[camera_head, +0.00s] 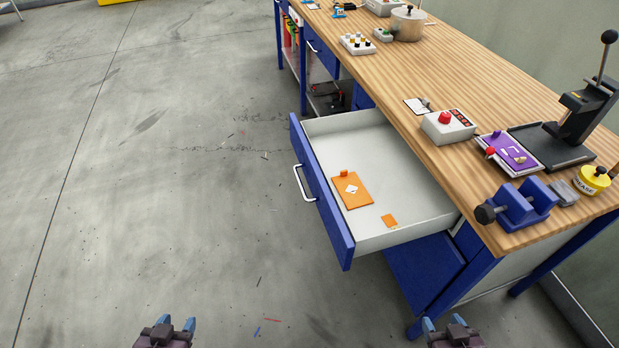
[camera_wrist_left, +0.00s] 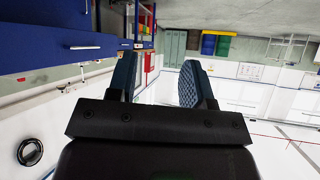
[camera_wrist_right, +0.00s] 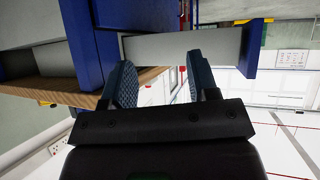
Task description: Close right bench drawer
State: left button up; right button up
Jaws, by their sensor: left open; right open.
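The right bench drawer (camera_head: 375,190) is pulled well out from under the wooden bench. It has a blue front (camera_head: 322,197) with a silver bar handle (camera_head: 303,184) and pale inner walls. Inside lie an orange plate (camera_head: 351,191) with a white diamond mark and a small orange piece (camera_head: 389,220). My left gripper (camera_head: 176,325) is open and empty at the bottom of the head view, left of the drawer and apart from it. My right gripper (camera_head: 443,325) is open and empty near the bench's front leg. The drawer's side (camera_wrist_right: 195,48) shows beyond its fingers in the right wrist view.
The grey floor (camera_head: 150,170) left of the drawer is clear apart from small scraps.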

pick_arm(q)
jog(key=shift+w+d, duration=0.1)
jog(key=shift+w, duration=0.05)
jog(key=shift+w+r, duration=0.1)
jog(key=shift+c, duration=0.4)
